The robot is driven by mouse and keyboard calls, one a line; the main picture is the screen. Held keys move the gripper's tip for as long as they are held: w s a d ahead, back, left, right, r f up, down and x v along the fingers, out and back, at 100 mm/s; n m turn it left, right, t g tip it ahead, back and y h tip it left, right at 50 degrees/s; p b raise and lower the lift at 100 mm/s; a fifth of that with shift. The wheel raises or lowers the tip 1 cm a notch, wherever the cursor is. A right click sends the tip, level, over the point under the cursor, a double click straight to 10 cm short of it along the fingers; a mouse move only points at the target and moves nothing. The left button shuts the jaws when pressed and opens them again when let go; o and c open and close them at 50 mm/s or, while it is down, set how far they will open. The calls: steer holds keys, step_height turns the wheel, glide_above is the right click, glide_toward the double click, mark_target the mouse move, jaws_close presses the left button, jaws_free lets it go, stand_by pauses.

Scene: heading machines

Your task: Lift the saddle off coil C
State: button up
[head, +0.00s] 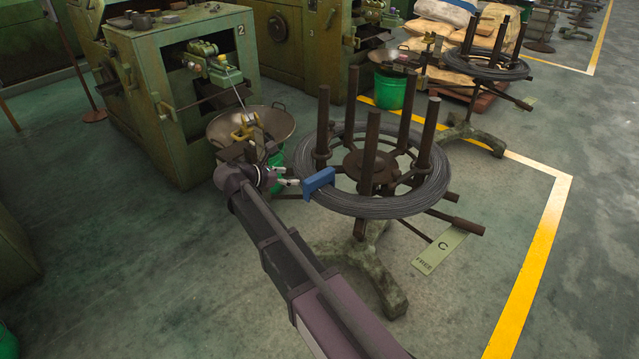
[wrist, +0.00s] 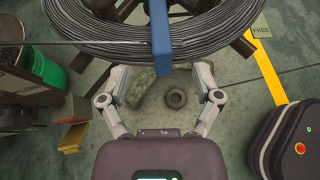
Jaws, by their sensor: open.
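The blue saddle (head: 319,181) sits over the near left rim of coil C (head: 400,205), a ring of grey wire on a dark spoked stand with upright posts. In the wrist view the saddle (wrist: 160,38) crosses the wire coil (wrist: 105,40) at the top middle. My gripper (head: 288,183) is just left of the saddle in the head view. In the wrist view my gripper (wrist: 161,74) is open and empty, with one finger to each side of the saddle's near end. A gap shows on both sides. The saddle's far side is hidden.
A wide pan (head: 285,121) and the green machine marked 2 (head: 185,100) are behind my gripper. Another wire coil (head: 486,66) stands at the back right. Floor is open right of the yellow line (head: 535,265).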

mark_target(318, 175)
steer(key=b+x, duration=0.2)
steer(key=x, duration=0.4)
steer(key=shift+f+b, duration=0.1)
steer(key=shift+b, duration=0.2)
steer(key=shift+w+d+f, duration=0.15)
steer(key=shift+w+d, duration=0.25)
steer(key=shift+d, duration=0.05)
steer(key=shift+b+x, duration=1.2)
steer(key=shift+x, duration=1.45)
jaws_close()
